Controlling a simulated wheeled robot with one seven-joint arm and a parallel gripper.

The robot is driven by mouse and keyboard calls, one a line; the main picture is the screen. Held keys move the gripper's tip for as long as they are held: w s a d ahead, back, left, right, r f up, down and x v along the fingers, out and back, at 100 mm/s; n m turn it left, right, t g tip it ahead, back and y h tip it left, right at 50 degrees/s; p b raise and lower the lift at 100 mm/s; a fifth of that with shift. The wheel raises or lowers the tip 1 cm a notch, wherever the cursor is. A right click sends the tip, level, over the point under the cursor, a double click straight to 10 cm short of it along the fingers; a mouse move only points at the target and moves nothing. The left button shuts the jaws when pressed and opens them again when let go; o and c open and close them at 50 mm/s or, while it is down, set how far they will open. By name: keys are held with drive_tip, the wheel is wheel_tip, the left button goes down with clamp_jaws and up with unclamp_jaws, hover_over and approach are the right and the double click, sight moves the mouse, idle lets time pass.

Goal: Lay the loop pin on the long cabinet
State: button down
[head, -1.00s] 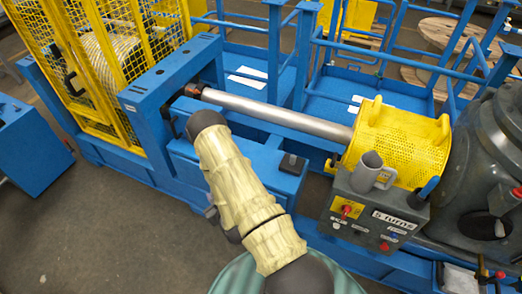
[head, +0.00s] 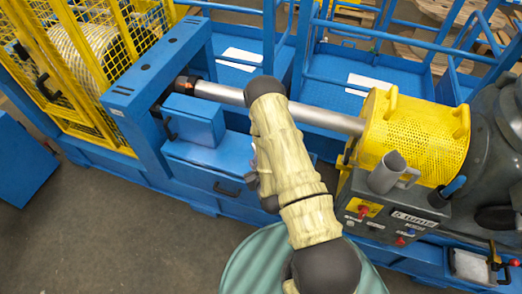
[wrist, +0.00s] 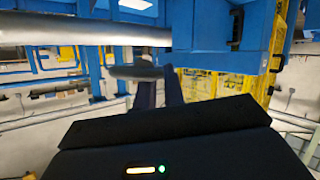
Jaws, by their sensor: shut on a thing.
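In the wrist view my gripper (wrist: 158,92) shows as two dark fingers, shut on a grey, rounded piece (wrist: 137,72), which I take to be the loop pin. Only its edge shows, so its full shape is unclear. In the head view my arm hides the gripper and the pin. A long, low blue cabinet (head: 205,170) with a dark handle stands below the steel shaft (head: 325,117), apparently the long cabinet. My arm covers its right part. The pin appears held in the air, near the shaft in the wrist view; its height over the cabinet cannot be told.
A smaller blue box (head: 195,120) stands at the cabinet's left end, beside the blue frame (head: 150,70). A yellow perforated guard (head: 410,135) and a control box (head: 385,215) with a grey mug-like holder (head: 388,172) stand right. The cabinet top between box and arm looks bare.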

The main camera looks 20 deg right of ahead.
drive_tip(key=shift+w+d, duration=0.2)
drive_tip(key=shift+d, duration=0.05)
drive_tip(key=shift+r, duration=0.1)
drive_tip(key=w+d+f+n+g+y+b, duration=0.2)
drive_tip(key=w+f+n+y+b, duration=0.3)
drive_tip(key=b, duration=1.9)
drive_tip(key=w+d+f, duration=0.1)
drive_tip(key=w+f, duration=0.4)
drive_tip(key=f, duration=0.1)
drive_tip(key=shift+w+d+n+b, duration=0.2)
drive_tip(key=shift+w+n+b, duration=0.1)
drive_tip(key=shift+b, duration=0.1)
drive_tip(key=shift+f, duration=3)
